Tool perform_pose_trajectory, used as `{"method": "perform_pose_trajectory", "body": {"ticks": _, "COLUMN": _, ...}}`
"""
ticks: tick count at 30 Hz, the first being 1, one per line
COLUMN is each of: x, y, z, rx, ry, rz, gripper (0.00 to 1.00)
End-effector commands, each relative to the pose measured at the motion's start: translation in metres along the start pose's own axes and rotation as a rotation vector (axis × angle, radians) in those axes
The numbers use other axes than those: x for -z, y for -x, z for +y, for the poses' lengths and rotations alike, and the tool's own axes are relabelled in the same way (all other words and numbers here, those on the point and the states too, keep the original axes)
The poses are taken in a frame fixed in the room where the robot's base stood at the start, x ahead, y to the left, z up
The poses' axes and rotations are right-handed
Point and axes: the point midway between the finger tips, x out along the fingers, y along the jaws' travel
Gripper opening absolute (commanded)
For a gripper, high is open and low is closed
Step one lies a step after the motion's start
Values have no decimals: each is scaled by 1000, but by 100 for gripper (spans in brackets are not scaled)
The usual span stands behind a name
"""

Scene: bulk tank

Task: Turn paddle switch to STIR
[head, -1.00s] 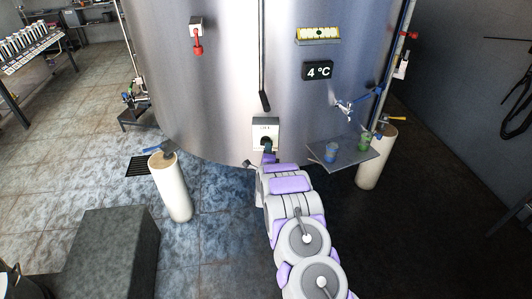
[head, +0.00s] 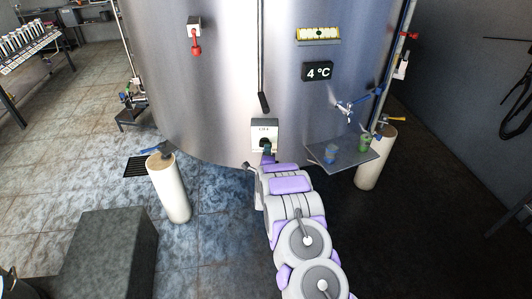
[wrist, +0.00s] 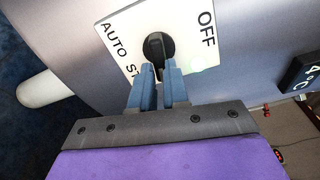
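The paddle switch is a black round knob with a short paddle (wrist: 156,47), on a white plate (wrist: 125,38) on the tank wall. In the wrist view OFF is at the upper right, AUTO at the left, and "ST" lower left, its rest hidden behind a finger. The paddle points down in that picture, between the two blue-grey fingers of my gripper (wrist: 159,84). The fingers are close together, one on each side of it, and look shut on it. In the head view the plate (head: 257,127) is low on the tank; my gripper (head: 267,148) is at its knob.
White posts stand left (head: 171,190) and right (head: 371,165). A dark block (head: 100,250) is at lower left.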

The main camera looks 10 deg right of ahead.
Motion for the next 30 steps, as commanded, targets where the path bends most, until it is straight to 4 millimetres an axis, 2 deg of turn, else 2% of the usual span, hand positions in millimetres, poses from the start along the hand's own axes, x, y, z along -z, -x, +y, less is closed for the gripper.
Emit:
{"method": "perform_pose_trajectory", "body": {"ticks": 1, "x": -4, "y": -5, "z": -34, "rx": 63, "ry": -11, "rz": -6, "gripper": 39}}
{"method": "perform_pose_trajectory", "body": {"ticks": 3, "x": -3, "y": 6, "z": -34, "rx": 63, "ry": -11, "rz": -6, "gripper": 43}}
{"method": "perform_pose_trajectory", "body": {"ticks": 13, "x": -6, "y": 73, "z": -18, "rx": 27, "ry": 0, "rz": -1, "gripper": 43}}
{"method": "perform_pose_trajectory", "body": {"ticks": 24, "x": -4, "y": 143, "z": -12, "rx": 10, "ry": 2, "rz": 2, "gripper": 43}}
{"method": "perform_pose_trajectory", "body": {"ticks": 30, "x": -2, "y": 172, "z": -11, "rx": 7, "ry": 0, "rz": 2, "gripper": 43}}
